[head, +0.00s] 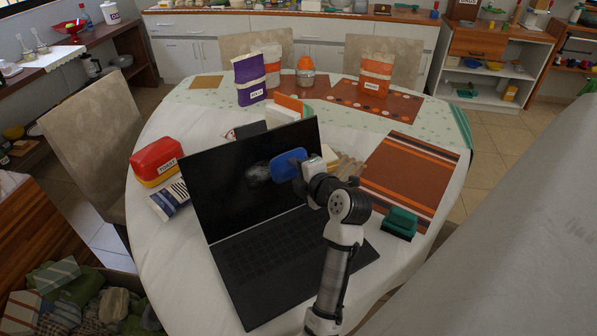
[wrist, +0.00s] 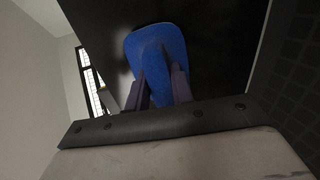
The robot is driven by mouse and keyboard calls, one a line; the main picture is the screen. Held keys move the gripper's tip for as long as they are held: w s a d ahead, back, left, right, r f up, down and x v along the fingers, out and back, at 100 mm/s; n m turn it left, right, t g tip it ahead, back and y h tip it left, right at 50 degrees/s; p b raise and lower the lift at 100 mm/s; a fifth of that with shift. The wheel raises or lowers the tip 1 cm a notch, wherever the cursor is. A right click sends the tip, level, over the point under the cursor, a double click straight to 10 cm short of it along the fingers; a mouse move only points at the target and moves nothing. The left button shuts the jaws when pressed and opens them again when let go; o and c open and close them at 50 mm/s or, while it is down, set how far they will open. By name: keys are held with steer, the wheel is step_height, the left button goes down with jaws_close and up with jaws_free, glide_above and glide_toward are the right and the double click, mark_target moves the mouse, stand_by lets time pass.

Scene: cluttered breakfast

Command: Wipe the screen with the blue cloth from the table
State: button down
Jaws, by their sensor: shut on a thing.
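An open black laptop stands on the table, its dark screen (head: 235,180) tilted up and facing me. A pale smudge (head: 258,172) shows on the screen left of the cloth. The blue cloth (head: 288,165) is in front of the right half of the screen. My gripper (head: 303,172) is shut on the cloth. In the wrist view, the blue cloth (wrist: 158,55) sticks out beyond the two fingers of my gripper (wrist: 160,90), with the dark screen (wrist: 215,45) behind it. I cannot tell for sure whether the cloth touches the screen.
The laptop's keyboard base (head: 265,255) lies below my arm. A red and yellow box (head: 157,160) and a striped packet (head: 172,198) are to the left. A green block (head: 400,223) and a striped placemat (head: 412,175) are to the right. Bags (head: 249,80) stand behind.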

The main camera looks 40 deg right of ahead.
steer(key=shift+w+f, duration=0.15)
steer(key=shift+w, duration=0.3)
steer(key=shift+b, duration=0.3)
steer(key=shift+w+a+b, duration=0.3)
steer(key=shift+a+b, duration=0.25)
steer(key=shift+a, duration=1.25)
steer(key=shift+w+a+b, duration=0.3)
steer(key=shift+a+b, duration=0.3)
steer(key=shift+a, duration=1.2)
steer(key=shift+w+a+b, duration=0.3)
steer(key=shift+a+b, duration=0.25)
steer(key=shift+a, duration=1.25)
steer(key=shift+f, duration=0.1)
steer(key=shift+w+d, duration=0.1)
